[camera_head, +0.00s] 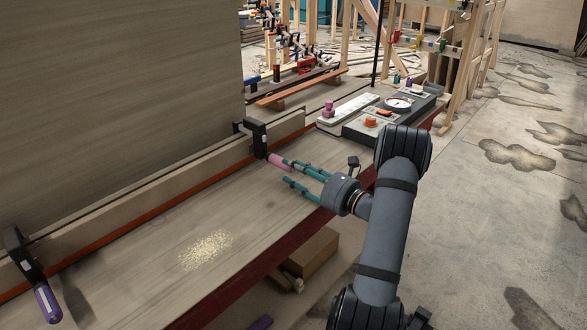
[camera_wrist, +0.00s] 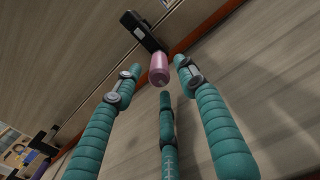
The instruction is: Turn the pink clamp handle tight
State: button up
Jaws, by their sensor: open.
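The pink clamp handle (camera_head: 280,162) sticks out from a black clamp (camera_head: 257,137) fixed on the wooden rail along the panel. In the wrist view the pink handle (camera_wrist: 159,69) points toward me, with the black clamp bar (camera_wrist: 139,30) behind it. My gripper (camera_head: 287,171) has three teal fingers, spread open around the line of the handle. In the wrist view the fingertips (camera_wrist: 159,82) lie to the left, right and below the handle's end. I see no finger closed on it; whether any touches it I cannot tell.
A purple-handled clamp (camera_head: 47,301) sits on the rail at the lower left. A grey box with a gauge and orange knob (camera_head: 370,122) and a white power strip (camera_head: 347,110) stand beyond my gripper. Sawdust (camera_head: 206,249) lies on the bench, which is otherwise clear in front.

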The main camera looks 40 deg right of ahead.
jog(key=shift+w, duration=0.45)
jog(key=shift+c, duration=0.2)
grip_shut()
